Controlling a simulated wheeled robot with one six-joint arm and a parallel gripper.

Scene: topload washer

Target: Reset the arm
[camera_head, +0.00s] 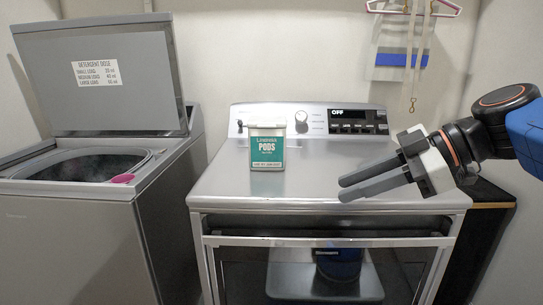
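My gripper (341,189) is at the right, in front of and above the right part of the dryer top (300,190). Its two dark fingers point left and slightly down, side by side. From this angle I cannot tell whether they are apart or touching. Nothing shows between them. The blue and black arm behind it (528,140) comes in from the right edge.
A teal and white pods box (267,150) stands upright on the dryer top, left of my gripper. The washer (70,230) at left has its lid (100,80) raised and a pink object (122,178) on its rim. A hanger (415,8) hangs above.

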